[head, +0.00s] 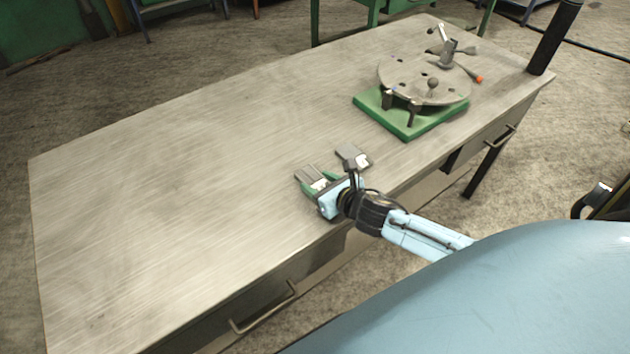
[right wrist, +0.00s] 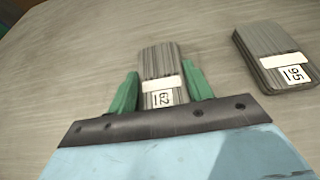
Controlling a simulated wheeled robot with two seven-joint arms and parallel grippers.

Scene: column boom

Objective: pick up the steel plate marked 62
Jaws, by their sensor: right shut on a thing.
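The steel plate marked 62 (right wrist: 158,62) is a small grey slab with a white band and label. It sits between the two green fingers of my right gripper (right wrist: 158,92) in the right wrist view, and the gripper is shut on it. In the head view the plate (head: 308,172) shows at the fingers of my right gripper (head: 318,184), near the bench's front edge. I cannot tell whether the plate touches the bench top. My left gripper is not in view.
A second labelled steel piece (right wrist: 268,48), thicker, lies right of the held plate, apart from it; it also shows in the head view (head: 350,155). A round fixture (head: 425,82) on a green base (head: 408,128) stands farther right. The bench's left side (head: 150,190) is clear.

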